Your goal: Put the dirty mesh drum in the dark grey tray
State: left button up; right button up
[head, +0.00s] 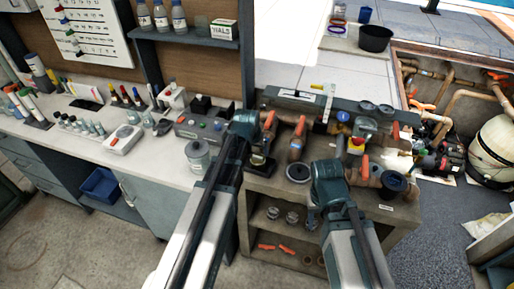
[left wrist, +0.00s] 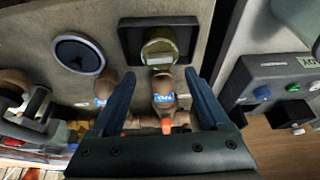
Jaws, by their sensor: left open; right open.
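In the left wrist view a dark, shallow square tray (left wrist: 127,42) lies on the bench top. A yellowish, round, drum-like thing (left wrist: 160,45) stands inside its outline; its mesh is too small to make out. In the head view the tray (head: 266,168) is partly hidden by my left arm. My left gripper (head: 252,122) is open, with nothing held between its fingers. In the left wrist view its fingers (left wrist: 160,95) spread either side of brown pipe fittings, short of the tray. My right gripper (head: 326,180) is open over the front of the bench, and its fingertips are hard to see.
Brown pipework with orange handles (head: 297,140) runs along the bench top. A round dark-centred disc (head: 297,172) lies near the tray. A grey control box (head: 200,126) and a lidded jar (head: 197,158) stand on the left counter. Bench shelves (head: 280,240) hold small parts.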

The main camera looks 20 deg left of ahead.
pick_arm(q)
jog(key=p+v, duration=0.6)
jog(key=v, duration=0.2)
jog(key=s+d+m+g, duration=0.1)
jog(key=s+d+g, duration=0.1)
jog(key=s+d, duration=0.5)
jog(key=s+d+f+m+g+y, duration=0.1)
jog(key=s+d, duration=0.5)
jog(key=s, duration=0.6)
jog(key=shift+d+f+m+g, duration=0.25)
jog(key=shift+d+m+g, duration=0.1)
jog(key=shift+m+g, duration=0.45)
pick_arm(e)
notch_tip(320, 180, up, 7)
jog(key=shift+r, duration=0.2)
pick_arm(q)
jog(key=shift+w, duration=0.1)
notch_tip(320, 180, down, 9)
jog(key=b, duration=0.8)
jog(key=shift+b, duration=0.35)
pick_arm(e)
notch_tip(320, 180, down, 9)
